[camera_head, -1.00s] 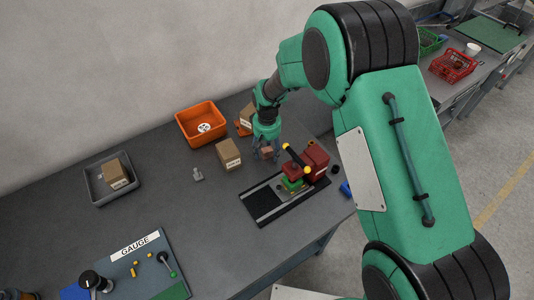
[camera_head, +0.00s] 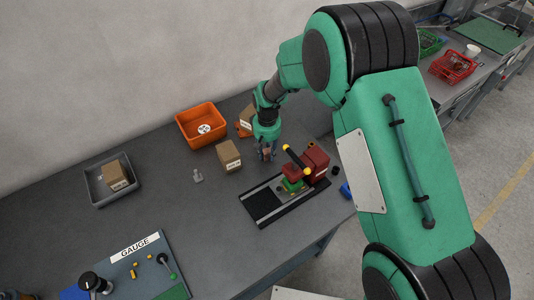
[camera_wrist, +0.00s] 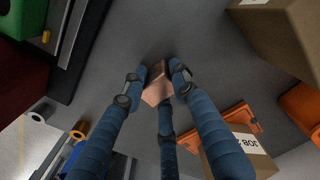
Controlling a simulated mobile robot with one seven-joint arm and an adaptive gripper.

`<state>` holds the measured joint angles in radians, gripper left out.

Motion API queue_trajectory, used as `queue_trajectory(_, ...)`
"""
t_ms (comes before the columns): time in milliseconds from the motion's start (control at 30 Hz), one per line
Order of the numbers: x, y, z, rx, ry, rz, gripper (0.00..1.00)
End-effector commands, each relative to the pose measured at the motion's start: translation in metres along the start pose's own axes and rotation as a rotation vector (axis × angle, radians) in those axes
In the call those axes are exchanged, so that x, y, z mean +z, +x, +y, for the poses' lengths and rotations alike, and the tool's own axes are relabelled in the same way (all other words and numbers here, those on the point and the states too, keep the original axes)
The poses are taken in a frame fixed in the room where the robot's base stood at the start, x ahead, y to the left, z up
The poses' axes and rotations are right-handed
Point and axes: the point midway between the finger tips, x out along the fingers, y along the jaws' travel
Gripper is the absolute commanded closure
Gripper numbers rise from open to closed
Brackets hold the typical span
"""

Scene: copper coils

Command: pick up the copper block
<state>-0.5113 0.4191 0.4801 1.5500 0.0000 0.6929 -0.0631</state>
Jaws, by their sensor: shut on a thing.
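The copper block (camera_wrist: 157,86) is a small, shiny, pinkish-brown block between my fingers in the wrist view. My gripper (camera_wrist: 158,80) has blue-grey jointed fingers, and they are shut on the block from its sides. In the head view my gripper (camera_head: 266,153) is low over the grey bench, behind the black-railed fixture. There the copper block (camera_head: 267,152) is small and partly hidden by the fingers. I cannot tell whether the block touches the bench.
A cardboard box (camera_head: 229,156) stands close left of my gripper, with an orange bin (camera_head: 202,125) behind it. A fixture with red blocks and a black-and-yellow handle (camera_head: 297,160) is close at the right. A grey tray (camera_head: 112,180) lies far left. Bench between is mostly clear.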

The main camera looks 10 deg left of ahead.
Motion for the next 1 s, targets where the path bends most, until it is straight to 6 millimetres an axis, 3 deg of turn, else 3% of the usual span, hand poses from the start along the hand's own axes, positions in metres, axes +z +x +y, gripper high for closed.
queue_trajectory(267,-0.001,-0.022,0.000,0.000,0.000,0.003,1.00)
queue_trajectory(700,-0.002,-0.085,0.000,0.000,0.000,0.004,1.00)
queue_trajectory(1000,-0.001,-0.101,0.000,0.000,0.000,0.003,1.00)
